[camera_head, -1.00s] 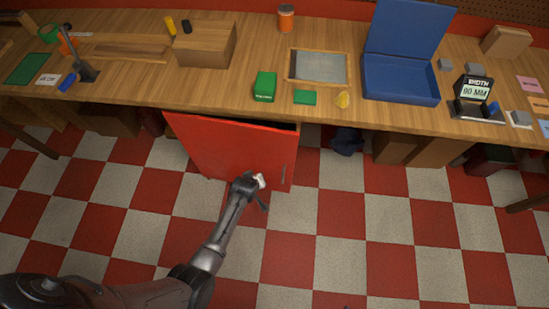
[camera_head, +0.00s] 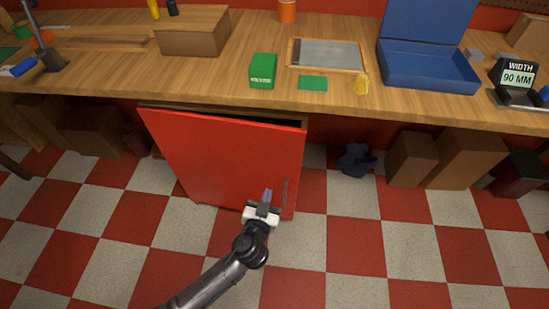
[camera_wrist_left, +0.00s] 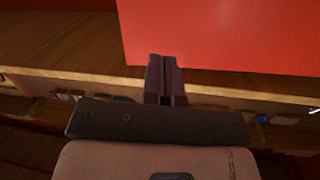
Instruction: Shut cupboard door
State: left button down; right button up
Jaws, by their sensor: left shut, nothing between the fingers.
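The red cupboard door (camera_head: 220,160) hangs below the workbench and stands ajar. A dark gap shows along its top between it and the cupboard body (camera_head: 285,119). A vertical handle (camera_head: 285,190) is near the door's right edge. My left gripper (camera_head: 267,196) is shut and empty, in front of the lower right part of the door, left of the handle. In the left wrist view, the shut fingers (camera_wrist_left: 165,75) point at the red door (camera_wrist_left: 225,35); I cannot tell whether they touch it. My right gripper is not in view.
Brown boxes (camera_head: 465,160) stand under the bench at right. The checkered floor in front is clear.

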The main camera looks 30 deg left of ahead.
pick_arm(q)
notch_tip(320, 180, up, 3)
jog(key=n+t+b, duration=0.1)
jog(key=n+b, duration=0.1)
jog(key=b, duration=0.2)
send_near(276, 146)
jog(key=shift+y, duration=0.4)
jog(key=x, duration=0.5)
jog(key=shift+w+d+f, duration=0.1)
jog(key=shift+w+f, duration=0.15)
jog(key=shift+w, duration=0.1)
jog(key=shift+x, duration=0.95)
jog(key=shift+r, duration=0.1)
